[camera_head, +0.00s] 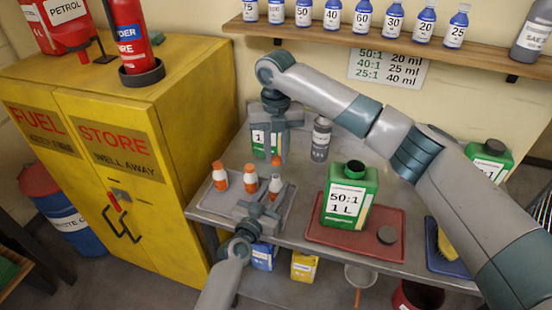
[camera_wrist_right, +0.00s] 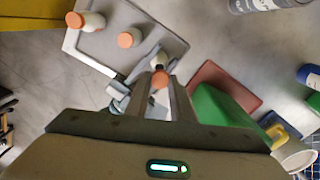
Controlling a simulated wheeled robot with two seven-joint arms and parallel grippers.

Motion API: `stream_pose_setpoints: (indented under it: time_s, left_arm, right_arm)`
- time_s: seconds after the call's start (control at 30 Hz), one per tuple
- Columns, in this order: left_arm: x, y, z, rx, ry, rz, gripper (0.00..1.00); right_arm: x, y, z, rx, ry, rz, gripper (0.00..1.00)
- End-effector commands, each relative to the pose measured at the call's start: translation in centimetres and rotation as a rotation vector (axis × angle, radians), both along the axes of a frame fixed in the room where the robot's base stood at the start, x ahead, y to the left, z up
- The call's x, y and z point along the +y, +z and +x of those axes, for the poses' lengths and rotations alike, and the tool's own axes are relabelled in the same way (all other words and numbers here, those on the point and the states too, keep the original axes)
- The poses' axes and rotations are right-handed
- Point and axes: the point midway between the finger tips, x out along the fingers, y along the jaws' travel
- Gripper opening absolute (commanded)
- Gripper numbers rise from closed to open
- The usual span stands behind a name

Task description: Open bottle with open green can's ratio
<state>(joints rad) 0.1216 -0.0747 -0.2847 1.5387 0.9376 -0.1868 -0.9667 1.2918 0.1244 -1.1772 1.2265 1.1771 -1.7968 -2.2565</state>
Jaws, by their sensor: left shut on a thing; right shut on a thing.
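Three white bottles with orange caps are in a row on a grey tray: a left one (camera_head: 220,180), a middle one (camera_head: 250,181) and a right one (camera_head: 275,184). Their labels are too small to read. My left gripper (camera_head: 258,208) is shut on the right bottle from the front. My right gripper (camera_head: 272,148) is above, shut on that bottle's orange cap (camera_wrist_right: 160,78). I cannot tell whether the cap is loose.
A wall sign (camera_head: 388,68) reads 50:1 20 ml, 40:1 25 ml, 25:1 40 ml. Another green can (camera_head: 259,146) and a grey bottle (camera_head: 321,139) stand behind. A green can (camera_head: 488,160) is at the right. The yellow cabinet (camera_head: 180,150) borders the bench on the left.

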Motion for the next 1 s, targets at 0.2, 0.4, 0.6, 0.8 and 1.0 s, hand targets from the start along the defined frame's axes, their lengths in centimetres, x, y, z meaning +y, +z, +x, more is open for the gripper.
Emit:
stream_pose_setpoints:
  time_s: [0.2,0.4,0.6,0.8,1.0]
  left_arm:
    - [0.0,0.0,0.0,0.001,0.000,0.000,0.00]
    - [0.0,0.0,0.0,0.000,0.000,0.000,0.54]
    - [0.0,0.0,0.0,0.000,0.000,0.000,0.54]
    - [0.4,-0.1,-0.7,0.000,0.000,0.000,0.54]
    - [1.4,-0.2,-2.9,0.000,0.001,0.001,0.54]
  right_arm:
    - [0.0,0.0,0.0,0.000,0.000,0.000,0.00]
    - [0.0,0.0,0.0,0.000,0.001,0.000,0.00]
    - [0.0,0.0,0.0,0.000,0.001,0.000,0.00]
    - [0.0,-0.1,0.0,0.000,0.001,0.000,0.00]
    - [0.0,-0.4,0.0,0.000,0.001,0.000,0.00]
